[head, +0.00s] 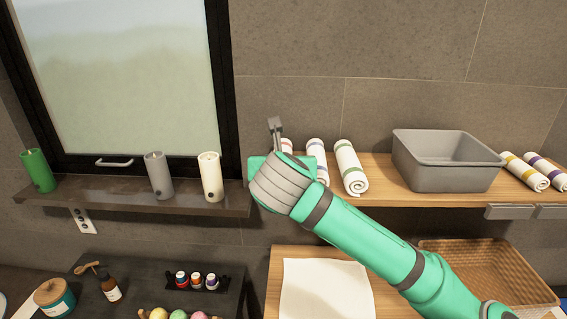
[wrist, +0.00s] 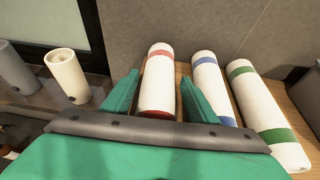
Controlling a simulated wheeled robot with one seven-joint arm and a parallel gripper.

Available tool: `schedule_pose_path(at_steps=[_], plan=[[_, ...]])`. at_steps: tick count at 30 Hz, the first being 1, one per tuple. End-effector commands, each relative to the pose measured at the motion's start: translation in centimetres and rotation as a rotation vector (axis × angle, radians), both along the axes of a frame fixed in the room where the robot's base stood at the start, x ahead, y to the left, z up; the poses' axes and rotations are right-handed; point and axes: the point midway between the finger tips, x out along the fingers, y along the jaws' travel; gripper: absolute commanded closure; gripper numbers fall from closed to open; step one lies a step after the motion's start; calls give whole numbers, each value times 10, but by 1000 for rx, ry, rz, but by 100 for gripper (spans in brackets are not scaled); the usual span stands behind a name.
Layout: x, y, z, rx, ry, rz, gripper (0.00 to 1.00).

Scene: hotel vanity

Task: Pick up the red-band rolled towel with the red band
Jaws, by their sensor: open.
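The red-band rolled towel (wrist: 158,85) is white with a red band near its far end and a red near end. It lies on the wooden shelf, and in the wrist view it sits between the two open fingers of my gripper (wrist: 158,98). I cannot tell whether either finger touches it. In the head view only a small piece of this towel (head: 287,146) shows, the rest hidden behind my gripper (head: 274,128) and wrist.
A blue-band towel (wrist: 210,85) lies close to the right of the red-band one, then a green-band towel (wrist: 262,110). A grey bin (head: 445,178) and more towels (head: 524,171) are farther right. A white candle (head: 210,178) stands on the dark ledge to the left.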

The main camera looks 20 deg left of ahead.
Motion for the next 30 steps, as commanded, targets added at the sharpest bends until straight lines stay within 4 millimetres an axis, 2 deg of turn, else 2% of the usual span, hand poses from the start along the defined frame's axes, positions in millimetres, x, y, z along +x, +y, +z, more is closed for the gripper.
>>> schedule_pose_path(at_steps=[7, 8, 12, 22, 26, 30], plan=[[2, 0, -1, -1, -1, 0, 46], [2, 0, -1, -1, -1, 0, 49], [2, 0, -1, 0, -1, 0, 80], [2, 0, 4, -1, -2, -1, 80], [3, 1, 20, -1, -4, 0, 80], [2, 1, 47, -1, -4, 1, 80]])
